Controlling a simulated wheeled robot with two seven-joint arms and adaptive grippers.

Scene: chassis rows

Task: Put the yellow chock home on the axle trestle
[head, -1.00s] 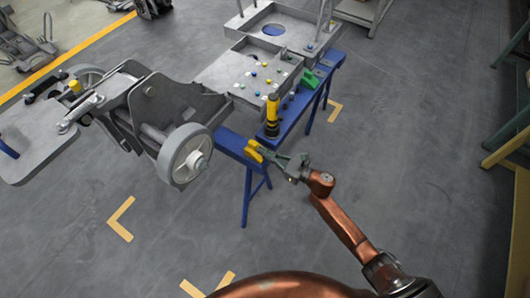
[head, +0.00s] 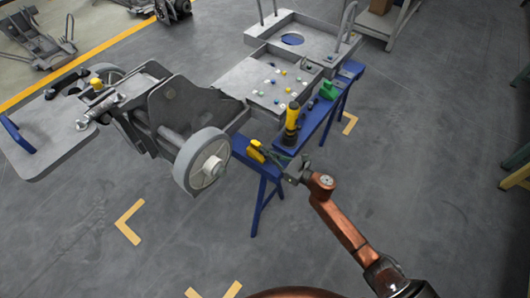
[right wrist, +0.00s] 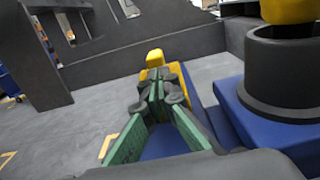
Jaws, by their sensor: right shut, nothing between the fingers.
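The yellow chock (head: 256,150) is at the near left end of the blue axle trestle (head: 239,145), close to the grey wheel. My left gripper is not in view.
A dark cylinder with a yellow top (head: 292,122) stands on the trestle close beside my right gripper; it is large in the wrist view (right wrist: 285,75). A green block (head: 329,90) lies farther along. The wheel (head: 203,162) and grey chassis are left.

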